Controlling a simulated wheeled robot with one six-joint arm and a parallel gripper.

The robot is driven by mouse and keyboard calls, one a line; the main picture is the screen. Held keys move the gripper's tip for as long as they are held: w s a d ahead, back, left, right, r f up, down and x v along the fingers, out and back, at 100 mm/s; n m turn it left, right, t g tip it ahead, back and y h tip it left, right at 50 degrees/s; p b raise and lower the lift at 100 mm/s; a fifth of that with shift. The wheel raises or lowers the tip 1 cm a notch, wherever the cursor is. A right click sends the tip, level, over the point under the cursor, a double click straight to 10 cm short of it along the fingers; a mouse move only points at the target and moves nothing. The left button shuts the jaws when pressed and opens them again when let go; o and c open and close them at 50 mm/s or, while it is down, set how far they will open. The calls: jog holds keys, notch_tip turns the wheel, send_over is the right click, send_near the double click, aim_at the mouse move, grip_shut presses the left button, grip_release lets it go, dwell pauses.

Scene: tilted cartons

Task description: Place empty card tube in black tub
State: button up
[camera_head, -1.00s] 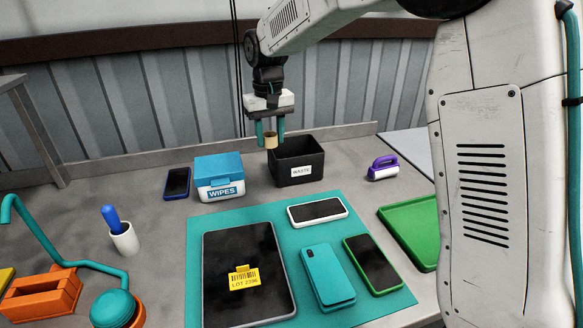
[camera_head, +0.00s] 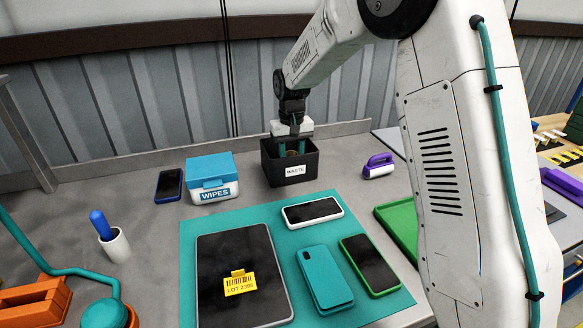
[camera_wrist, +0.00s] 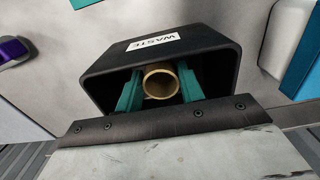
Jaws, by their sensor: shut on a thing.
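The black tub (camera_head: 269,172), labelled WASTE, stands upright at the back of the bench. It also shows in the wrist view (camera_wrist: 218,51). My gripper (camera_head: 291,149) reaches down into the tub's opening from above. Its two teal fingers are shut on the card tube (camera_wrist: 160,82), a tan hollow cylinder whose open end faces the wrist camera. In the head view only a little of the tube (camera_head: 292,153) shows between the fingers, inside the rim. Whether its lower end touches the tub floor is hidden.
A wipes box (camera_head: 211,168) and a dark phone (camera_head: 168,185) stand left of the tub. A purple-handled tool (camera_head: 379,167) lies to its right. A teal mat (camera_head: 200,222) with a tablet and several phones lies in front. A green tray (camera_head: 392,222) lies right of the mat.

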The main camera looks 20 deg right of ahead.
jog(key=shift+f, duration=2.3)
jog(key=shift+f, duration=0.1)
jog(key=o, duration=1)
